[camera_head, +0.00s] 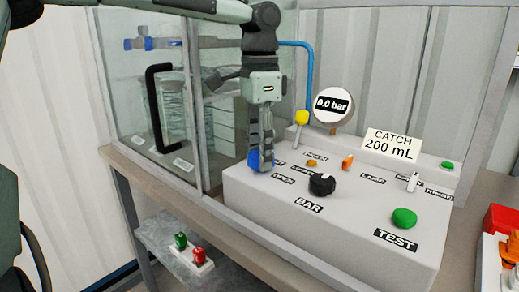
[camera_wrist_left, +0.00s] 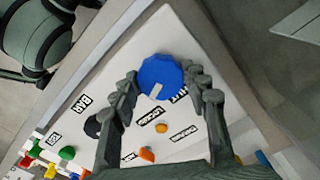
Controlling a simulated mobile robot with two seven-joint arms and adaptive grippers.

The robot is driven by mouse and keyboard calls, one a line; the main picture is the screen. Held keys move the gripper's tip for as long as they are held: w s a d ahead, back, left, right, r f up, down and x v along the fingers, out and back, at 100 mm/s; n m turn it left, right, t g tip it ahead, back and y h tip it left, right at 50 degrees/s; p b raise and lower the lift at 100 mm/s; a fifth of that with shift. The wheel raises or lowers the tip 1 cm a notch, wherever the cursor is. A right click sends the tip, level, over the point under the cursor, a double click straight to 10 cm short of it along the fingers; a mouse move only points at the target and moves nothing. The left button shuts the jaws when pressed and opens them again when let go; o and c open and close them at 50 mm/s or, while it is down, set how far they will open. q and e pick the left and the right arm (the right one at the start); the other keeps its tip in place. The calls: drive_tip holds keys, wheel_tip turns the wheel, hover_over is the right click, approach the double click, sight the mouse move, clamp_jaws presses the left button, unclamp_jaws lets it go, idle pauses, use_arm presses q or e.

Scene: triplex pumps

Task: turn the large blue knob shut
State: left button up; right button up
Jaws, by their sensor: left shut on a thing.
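The large blue knob (camera_head: 254,161) sits on the near left part of the sloped grey control panel (camera_head: 245,195), beside the OPEN label (camera_head: 283,179). My left gripper (camera_head: 266,163) points down over it and is shut on it, partly hiding it in the head view. In the left wrist view the faceted blue knob (camera_wrist_left: 160,72) lies between the two fingers of my left gripper (camera_wrist_left: 160,84). A pale mark (camera_wrist_left: 155,91) on its top reaches towards its lower edge in that view. My right gripper is not in view.
A black knob (camera_head: 321,184), an orange knob (camera_head: 347,162) and a green TEST button (camera_head: 404,217) are to the right on the panel. A yellow-topped lever (camera_head: 301,117) and a round gauge reading 0.0 bar (camera_head: 333,106) stand behind. A glass-fronted cabinet (camera_head: 140,90) is to the left.

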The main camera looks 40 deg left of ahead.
use_arm(q)
drive_tip(key=n, duration=0.7)
drive_tip(key=shift+d, duration=0.1)
drive_tip(key=n, duration=0.6)
drive_tip(key=shift+n, duration=0.4)
drive_tip(key=o, duration=1.2)
drive_tip(key=shift+c, duration=0.2)
wheel_tip(320, 180, up, 12)
wheel_tip(320, 180, down, 12)
drive_tip(key=shift+f, duration=0.1)
idle(0.4)
